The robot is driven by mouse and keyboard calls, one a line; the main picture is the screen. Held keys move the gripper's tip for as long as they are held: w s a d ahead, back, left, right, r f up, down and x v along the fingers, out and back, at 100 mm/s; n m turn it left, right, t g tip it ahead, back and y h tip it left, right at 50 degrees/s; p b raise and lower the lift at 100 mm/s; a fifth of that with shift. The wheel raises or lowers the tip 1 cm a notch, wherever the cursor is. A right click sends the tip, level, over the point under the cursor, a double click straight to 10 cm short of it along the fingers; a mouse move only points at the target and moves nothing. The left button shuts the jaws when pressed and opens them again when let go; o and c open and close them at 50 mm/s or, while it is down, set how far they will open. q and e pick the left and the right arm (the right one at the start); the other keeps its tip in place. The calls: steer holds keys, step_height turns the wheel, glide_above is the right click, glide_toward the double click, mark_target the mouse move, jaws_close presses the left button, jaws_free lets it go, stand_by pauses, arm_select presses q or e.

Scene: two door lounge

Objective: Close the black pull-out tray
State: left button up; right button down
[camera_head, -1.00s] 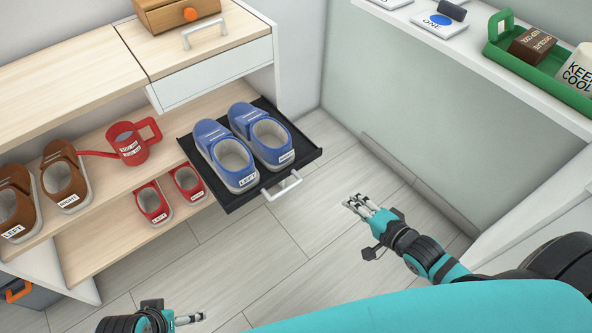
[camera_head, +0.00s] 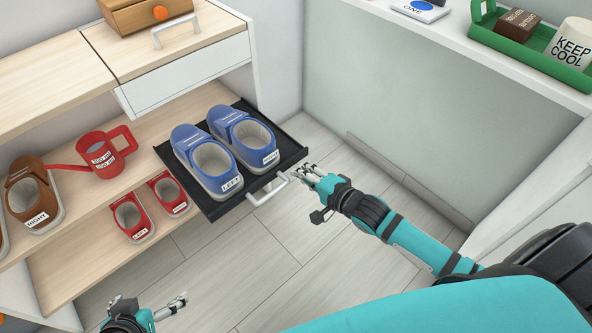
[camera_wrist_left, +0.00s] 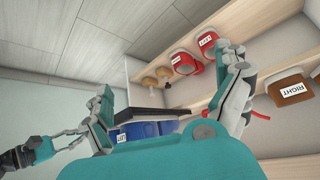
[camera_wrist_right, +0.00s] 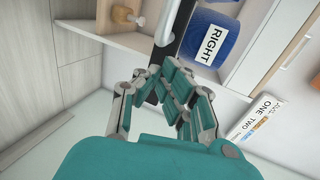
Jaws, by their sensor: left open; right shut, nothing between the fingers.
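The black pull-out tray (camera_head: 212,205) is pulled out from the shelf unit, with a pale handle (camera_head: 268,192) on its front edge. A pair of blue shoes (camera_head: 212,160) stands on it, labelled LEFT and RIGHT. My right gripper (camera_head: 300,176) is shut and empty, close to the right end of the handle; I cannot tell whether it touches. In the right wrist view the fingers (camera_wrist_right: 172,82) are together below the RIGHT shoe (camera_wrist_right: 212,38). My left gripper (camera_head: 180,303) is open and empty, low at the left, away from the tray. The tray's edge shows in the left wrist view (camera_wrist_left: 150,114).
Brown shoes (camera_head: 38,195), a red watering can (camera_head: 105,155) and small red shoes (camera_head: 132,214) stand on shelves left of the tray. A white drawer (camera_head: 190,75) sits above. A white counter with a green tray (camera_head: 535,50) is at the right. The floor before the tray is clear.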

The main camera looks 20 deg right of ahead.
mark_target(256, 133)
arm_select(q)
steer(key=shift+w+d+r+t+h, duration=0.1)
steer(key=shift+w+d+r+t, duration=0.1)
steer(key=shift+w+r+t, duration=0.25)
steer(key=shift+w+d+r+t+h, duration=0.1)
steer(key=shift+w+d+r+t, duration=0.1)
steer(key=shift+w, duration=0.45)
steer(key=shift+w+d+r+t+h, duration=0.15)
steer(key=shift+w+r+t, duration=0.2)
steer(key=shift+w, duration=0.2)
arm_select(e)
steer(key=shift+w+a, duration=0.25)
steer(key=shift+w, duration=0.35)
steer(key=shift+w+a, duration=0.25)
steer(key=shift+w, duration=0.35)
